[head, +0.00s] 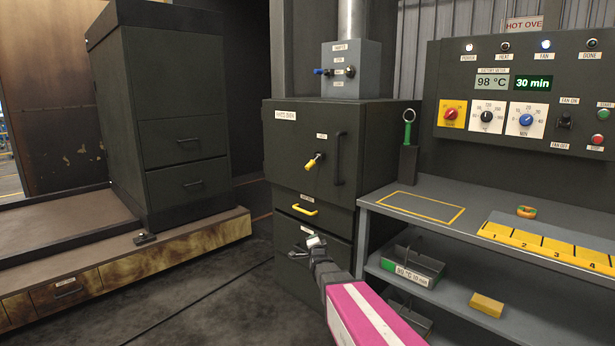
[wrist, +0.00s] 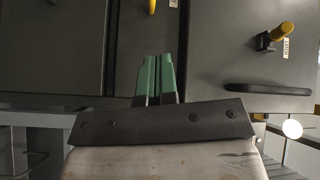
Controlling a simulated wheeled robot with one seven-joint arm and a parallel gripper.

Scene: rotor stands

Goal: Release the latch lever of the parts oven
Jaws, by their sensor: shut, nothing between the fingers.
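The parts oven (head: 290,140) is a dark cabinet in the middle of the head view. Its latch lever (head: 314,161) has a yellow grip and sits on the upper door, left of a vertical black handle (head: 339,158). In the wrist view the yellow lever (wrist: 283,33) is at the upper right, apart from my fingers. My gripper (head: 303,249) is low in front of the oven's lower part, below the lever. In the wrist view my gripper (wrist: 158,60) shows its green fingers together, holding nothing.
A yellow drawer handle (head: 304,210) is just above my gripper; it also shows in the wrist view (wrist: 152,5). A grey bench (head: 390,187) with a lower shelf stands right of the oven. A dark cabinet (head: 175,110) stands left. Open floor lies between.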

